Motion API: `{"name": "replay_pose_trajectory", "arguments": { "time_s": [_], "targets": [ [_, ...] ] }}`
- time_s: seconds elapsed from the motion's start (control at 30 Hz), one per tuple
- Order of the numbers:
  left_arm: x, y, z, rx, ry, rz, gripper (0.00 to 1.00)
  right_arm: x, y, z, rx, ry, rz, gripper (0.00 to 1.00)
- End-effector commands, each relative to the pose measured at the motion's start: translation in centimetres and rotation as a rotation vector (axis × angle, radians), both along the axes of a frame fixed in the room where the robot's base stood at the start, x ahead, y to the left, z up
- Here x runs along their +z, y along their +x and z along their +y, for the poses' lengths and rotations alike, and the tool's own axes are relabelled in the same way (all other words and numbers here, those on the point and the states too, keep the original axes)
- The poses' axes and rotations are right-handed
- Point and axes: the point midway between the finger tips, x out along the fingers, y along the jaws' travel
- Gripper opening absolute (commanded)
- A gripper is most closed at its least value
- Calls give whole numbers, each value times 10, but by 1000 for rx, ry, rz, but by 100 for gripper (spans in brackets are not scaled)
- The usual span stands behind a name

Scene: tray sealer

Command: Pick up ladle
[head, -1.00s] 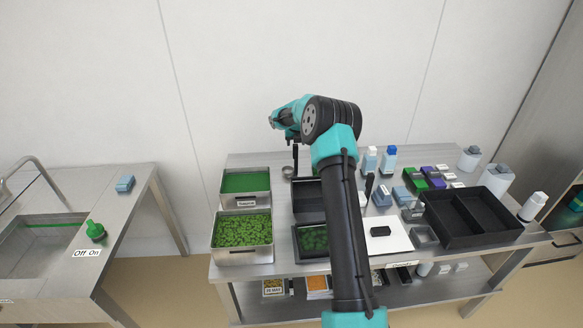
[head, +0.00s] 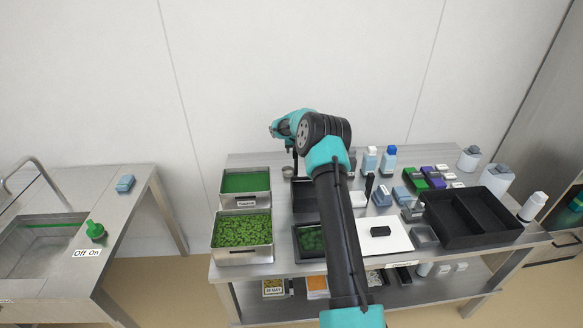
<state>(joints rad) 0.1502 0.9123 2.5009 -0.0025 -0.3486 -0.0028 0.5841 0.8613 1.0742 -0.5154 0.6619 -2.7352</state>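One arm of mine, which I take to be the right, rises from the bottom over the table, its wrist end bent left and down. A small round metal cup (head: 288,171), which looks like the ladle's bowl, is just right of the green-filled pan. A thin dark upright piece stands above it; I cannot tell whether it is the ladle's handle or a gripper finger. My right gripper (head: 295,156) seems to be at this spot, but its fingers are too small and covered to read. My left gripper is not in view.
A pan of green sauce (head: 246,182) and a pan of green pieces (head: 242,232) stand at the table's left. Black trays are partly behind my arm. A white board (head: 398,238), a black divided tray (head: 470,219) and several bottles crowd the right.

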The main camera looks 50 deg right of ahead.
Motion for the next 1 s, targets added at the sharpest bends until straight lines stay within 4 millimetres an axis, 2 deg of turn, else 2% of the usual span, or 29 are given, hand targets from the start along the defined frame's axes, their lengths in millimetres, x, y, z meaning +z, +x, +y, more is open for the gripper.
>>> {"name": "replay_pose_trajectory", "arguments": {
  "time_s": [0.43, 1.0],
  "targets": [
    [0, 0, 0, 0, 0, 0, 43, 0, 0, 0, 0, 0, 0, 55],
    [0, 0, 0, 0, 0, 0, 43, 0, 0, 0, 0, 0, 0, 2]
  ]
}}
